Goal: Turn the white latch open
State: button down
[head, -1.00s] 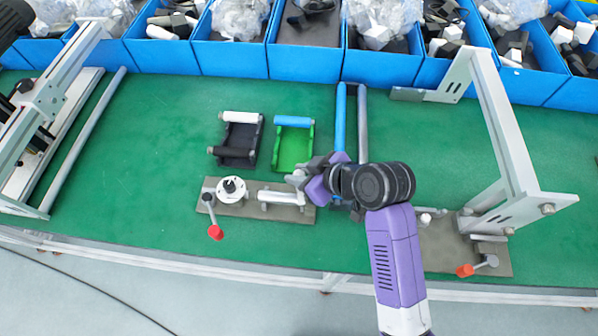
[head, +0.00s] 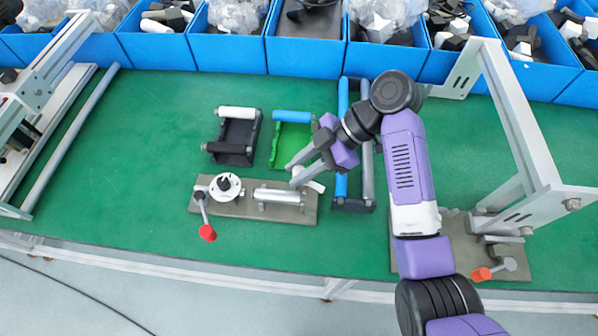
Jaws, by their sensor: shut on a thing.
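A grey base plate (head: 235,209) lies on the green bench, left of my arm. A round white dial with a black knob (head: 226,186) and a pale horizontal bar (head: 279,195) are mounted on it. My gripper (head: 294,171) is just above the plate's right end, its fingers angled down-left. It is shut on a white piece, which I take to be the white latch (head: 316,187). One white end shows below and right of the fingers; the rest is hidden by them. I cannot see clearly how the latch joins the plate.
A red-tipped lever (head: 207,232) hangs off the plate's left side. Black (head: 234,139) and green (head: 291,145) holders stand behind. A blue-and-grey roller frame (head: 343,130) is right of the gripper. A metal gantry (head: 517,130) stands at right. Blue bins (head: 305,58) line the back.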

jog(key=n+g+h+p, duration=0.1)
jog(key=n+g, duration=0.1)
jog(key=n, duration=0.1)
jog(key=shift+r, duration=0.1)
jog(key=shift+n+g+h+p, duration=0.35)
jog(key=shift+n+g+h, duration=0.2)
jog(key=shift+n, duration=0.35)
jog(key=c, duration=1.2)
grip_release()
jog(key=v, duration=0.7)
jog(key=shift+w+d+r, duration=0.15)
jog(key=shift+w, duration=0.1)
